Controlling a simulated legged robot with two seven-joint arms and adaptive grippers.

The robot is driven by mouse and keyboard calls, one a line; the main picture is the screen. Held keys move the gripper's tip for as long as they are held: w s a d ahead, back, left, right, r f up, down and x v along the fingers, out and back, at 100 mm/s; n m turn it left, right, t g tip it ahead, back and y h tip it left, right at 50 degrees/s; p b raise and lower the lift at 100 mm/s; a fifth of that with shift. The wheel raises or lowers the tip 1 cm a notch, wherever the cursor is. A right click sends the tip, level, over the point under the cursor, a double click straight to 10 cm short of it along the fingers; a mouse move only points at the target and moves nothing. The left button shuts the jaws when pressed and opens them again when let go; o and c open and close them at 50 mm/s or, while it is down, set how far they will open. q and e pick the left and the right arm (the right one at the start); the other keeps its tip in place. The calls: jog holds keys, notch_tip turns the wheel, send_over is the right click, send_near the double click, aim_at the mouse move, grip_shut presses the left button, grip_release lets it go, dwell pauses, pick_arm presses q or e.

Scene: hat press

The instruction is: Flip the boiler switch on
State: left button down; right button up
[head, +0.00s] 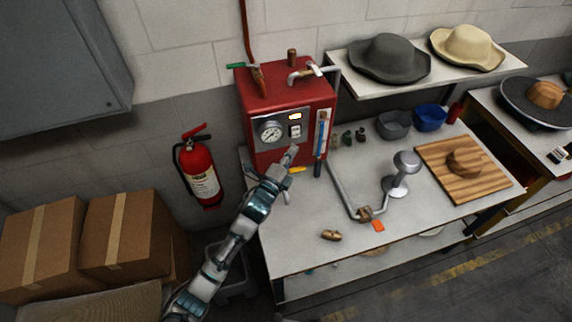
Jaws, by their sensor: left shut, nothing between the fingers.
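The red boiler (290,93) stands at the back left of the white workbench (300,240). On its front is a metal panel with a round gauge (271,131). The switch's position is too small to tell. My left gripper (292,151) is shut and empty, just below the switch and in front of the boiler's face. I cannot tell whether it touches the panel. My right gripper is out of view.
A pipe (340,188) runs from the boiler along the bench to a grey steamer (402,172). A fire extinguisher (199,170) hangs on the wall at left. Hats (390,58) rest on a shelf.

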pick_arm(q)
jog(key=shift+r+v, duration=0.35)
jog(key=shift+v, duration=2.7)
jog(key=s+a+f+n+g+y, duration=0.3)
jog(key=s+a+f+n+y, duration=0.15)
jog(key=a+f+n, duration=0.35)
jog(key=s+a+f+n+g+y, duration=0.25)
jog(key=s+a+f+n, duration=0.4)
jog(key=f, duration=0.35)
jog(key=s+a+f+n+g+y, duration=0.2)
jog(key=s+a+f+n+g, duration=0.25)
jog(key=s, duration=0.55)
jog(key=s+a+f+n+g+y, duration=0.2)
jog(key=s+a+f+n, duration=0.4)
jog(key=s, duration=0.5)
notch_tip(320, 180, down, 27)
jog(key=s+a+m+g+b, duration=0.1)
jog(key=s+g+b, duration=0.1)
jog(key=b, duration=0.1)
jog(key=s+a+f+g+b, duration=0.1)
jog(key=s+a+f, duration=0.2)
jog(key=s+f, duration=1.4)
jog(key=shift+s+a+f, duration=0.2)
jog(key=shift+s, duration=0.25)
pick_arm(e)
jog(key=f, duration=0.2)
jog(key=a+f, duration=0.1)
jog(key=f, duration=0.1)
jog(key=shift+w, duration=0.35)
